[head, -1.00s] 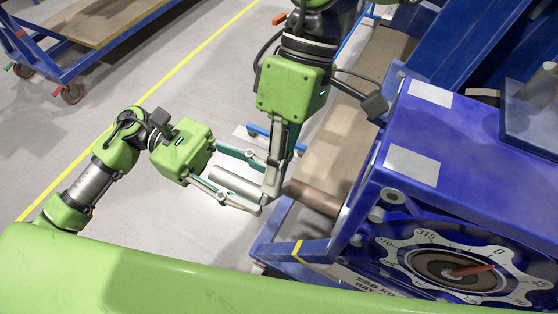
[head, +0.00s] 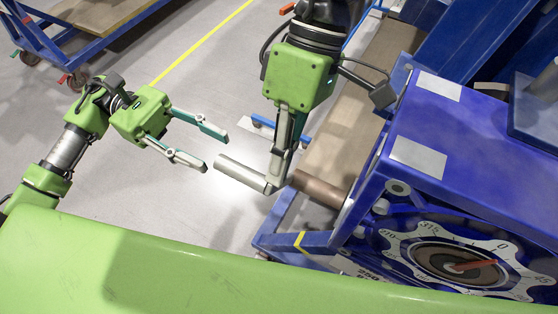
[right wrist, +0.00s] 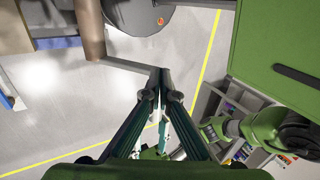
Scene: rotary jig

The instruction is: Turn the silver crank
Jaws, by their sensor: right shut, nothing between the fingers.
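The silver crank handle (head: 240,173) is a bare cylinder in the head view, left of the brown shaft (head: 320,188) on the blue machine. My left gripper (head: 213,150) is open and empty, left of the handle's free end and apart from it. My right gripper (head: 271,186) comes down from above, shut, its tips at the handle's right end beside the shaft. In the right wrist view its fingertips (right wrist: 160,74) are together, at the end of a thin grey bar (right wrist: 128,65) leading from the brown shaft (right wrist: 92,30). Contact there cannot be told.
The blue machine (head: 460,150) fills the right side; its numbered dial (head: 455,262) has a red pointer. A blue cart (head: 75,45) stands at the top left. Open grey floor (head: 200,80) with a yellow line lies behind my left arm.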

